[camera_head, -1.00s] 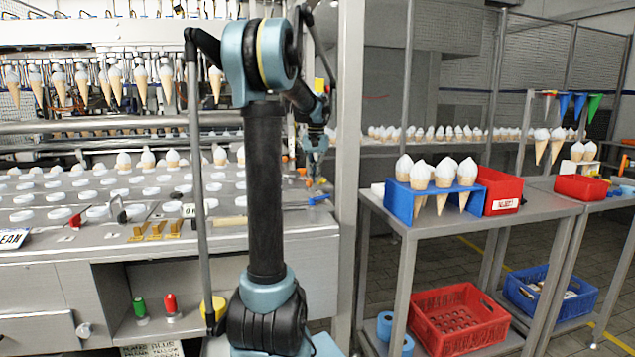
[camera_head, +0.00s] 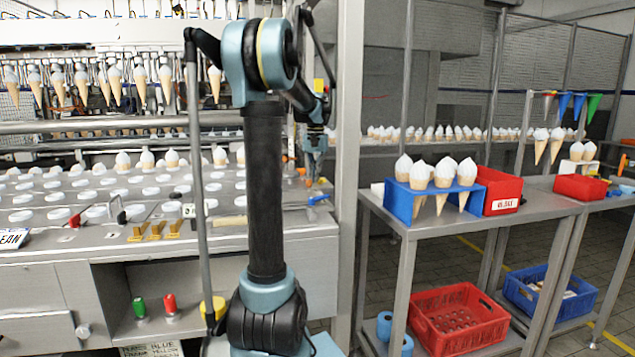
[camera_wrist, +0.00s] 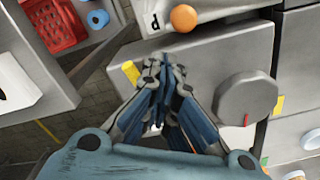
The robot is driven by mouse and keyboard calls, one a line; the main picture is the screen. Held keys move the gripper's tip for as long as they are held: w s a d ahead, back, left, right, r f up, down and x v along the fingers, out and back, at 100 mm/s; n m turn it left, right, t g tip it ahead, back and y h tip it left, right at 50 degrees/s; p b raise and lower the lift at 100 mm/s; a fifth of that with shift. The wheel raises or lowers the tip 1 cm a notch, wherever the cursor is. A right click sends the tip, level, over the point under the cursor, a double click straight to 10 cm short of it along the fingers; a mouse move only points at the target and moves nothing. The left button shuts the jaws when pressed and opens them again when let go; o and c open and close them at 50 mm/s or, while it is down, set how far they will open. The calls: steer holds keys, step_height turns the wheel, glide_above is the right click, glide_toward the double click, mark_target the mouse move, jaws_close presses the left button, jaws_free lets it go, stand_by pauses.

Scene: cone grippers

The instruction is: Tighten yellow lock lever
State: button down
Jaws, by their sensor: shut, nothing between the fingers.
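A short yellow piece (camera_wrist: 131,72), which looks like the lock lever, sticks out beside the edge of a grey metal panel in the wrist view. My gripper (camera_wrist: 163,68) is shut and empty. Its fingertips appear just right of the yellow piece in the picture, with a narrow gap; I cannot tell the depth between them.
The wrist view shows a round grey knob (camera_wrist: 247,98) with a red mark, an orange ball (camera_wrist: 184,17) and a red crate (camera_wrist: 52,22). A metal post (camera_head: 348,150) stands close right of my gripper. A cart with a blue cone holder (camera_head: 403,205) stands farther right.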

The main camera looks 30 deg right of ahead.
mark_target(322, 181)
steer(key=shift+f, duration=0.85)
steer(key=shift+s+a+f, duration=0.1)
steer(key=shift+f, duration=0.2)
steer(key=shift+s+d, duration=0.3)
steer(key=shift+s, duration=0.15)
stand_by(0.5)
steer(key=shift+d, duration=0.1)
steer(key=shift+s+d, duration=0.15)
steer(key=shift+s, duration=0.05)
steer(key=shift+d, duration=0.1)
steer(key=shift+s+d, duration=0.15)
steer(key=shift+d, duration=0.2)
stand_by(0.4)
steer(key=c, duration=2)
jaws_free()
steer(key=shift+s+d+r, duration=0.15)
steer(key=shift+d, duration=0.2)
